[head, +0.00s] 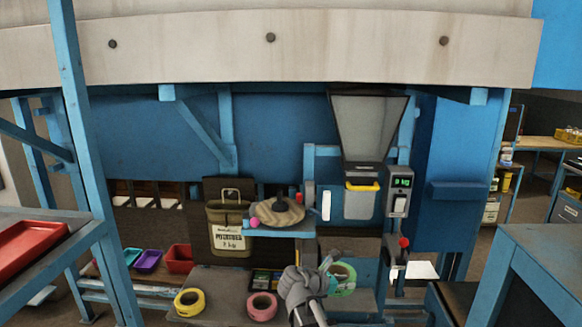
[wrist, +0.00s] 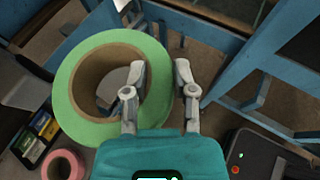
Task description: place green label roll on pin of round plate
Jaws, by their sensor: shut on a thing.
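The green label roll (head: 350,271) is held at the right of my gripper (head: 330,270), above the workbench in the head view. In the wrist view, the roll (wrist: 68,108) is a wide green ring with a brown core. My gripper (wrist: 160,70) is shut on its side wall, with one finger in the hole and the other outside. I cannot make out the pin. A pale grey rounded surface (wrist: 22,90) shows partly behind the roll at the left of the wrist view; I cannot tell if it is the round plate.
A yellow roll (head: 190,302) and a pink roll (head: 262,307) lie on the bench (head: 225,287). Small coloured boxes (head: 264,280) stand behind the pink roll. A sack (head: 277,212) lies on a blue shelf above. A blue frame (wrist: 250,70) stands right of my gripper.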

